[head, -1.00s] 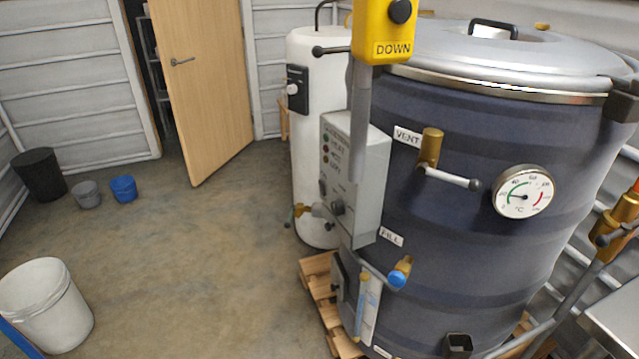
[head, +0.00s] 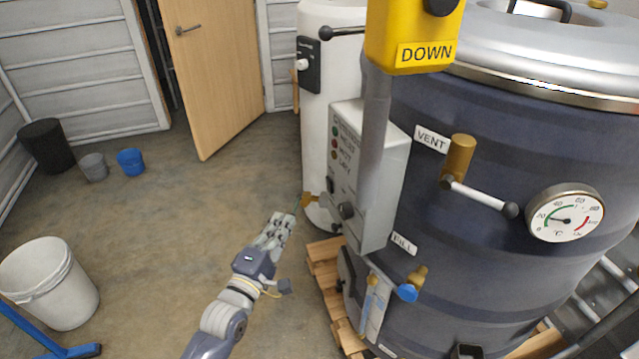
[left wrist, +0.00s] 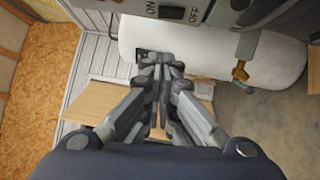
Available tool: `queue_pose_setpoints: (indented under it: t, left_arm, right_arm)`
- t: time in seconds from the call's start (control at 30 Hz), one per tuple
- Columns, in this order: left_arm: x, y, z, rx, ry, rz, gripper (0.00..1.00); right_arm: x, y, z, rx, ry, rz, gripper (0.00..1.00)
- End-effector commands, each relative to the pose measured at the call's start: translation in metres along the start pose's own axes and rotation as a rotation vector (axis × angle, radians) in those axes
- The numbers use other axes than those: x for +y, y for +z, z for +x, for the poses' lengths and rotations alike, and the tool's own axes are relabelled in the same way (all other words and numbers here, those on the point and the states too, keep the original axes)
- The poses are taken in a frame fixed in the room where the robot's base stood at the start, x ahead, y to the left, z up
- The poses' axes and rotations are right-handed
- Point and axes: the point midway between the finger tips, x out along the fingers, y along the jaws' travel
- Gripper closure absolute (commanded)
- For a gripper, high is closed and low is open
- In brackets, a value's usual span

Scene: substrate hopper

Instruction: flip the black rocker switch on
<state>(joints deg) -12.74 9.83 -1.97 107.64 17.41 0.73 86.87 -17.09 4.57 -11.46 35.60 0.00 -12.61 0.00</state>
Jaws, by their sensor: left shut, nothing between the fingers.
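The black rocker switch (left wrist: 172,13) sits on the grey control box (left wrist: 230,15) at the top edge of the left wrist view, between its ON and OFF labels. In the head view a small dark shape on the left of the control box (head: 375,190) appears to be this switch (head: 331,184); its tilt is too small to tell. My left gripper (head: 284,222) is shut and empty, left of and below the box, apart from it. Its closed fingertips (left wrist: 160,62) show below the switch in the left wrist view. My right gripper is out of view.
A dark blue vessel (head: 440,240) stands on a wooden pallet (head: 322,262) right of the box. A grey post with a yellow DOWN pendant (head: 410,30) stands before the box. A white tank (head: 315,120) is behind. Open floor (head: 180,230) lies left, with a white bucket (head: 55,285).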

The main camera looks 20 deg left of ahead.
Motion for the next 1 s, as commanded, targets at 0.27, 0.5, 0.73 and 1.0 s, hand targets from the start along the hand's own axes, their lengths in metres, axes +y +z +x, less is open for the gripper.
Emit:
queue_pose_setpoints:
  t: [0.27,0.5,0.73,1.0]
  left_arm:
    - [0.0,0.0,0.0,0.0,0.0,0.001,1.0]
    - [0.001,0.0,0.018,0.0,0.001,0.003,1.0]
    - [0.002,0.0,0.062,0.0,0.001,0.003,1.0]
    - [0.002,0.009,0.109,-0.001,-0.001,-0.002,1.0]
  right_arm:
    - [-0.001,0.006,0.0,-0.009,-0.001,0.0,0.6]
    - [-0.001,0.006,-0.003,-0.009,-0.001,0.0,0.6]
    - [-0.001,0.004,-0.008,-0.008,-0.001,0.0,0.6]
    - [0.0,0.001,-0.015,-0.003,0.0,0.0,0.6]
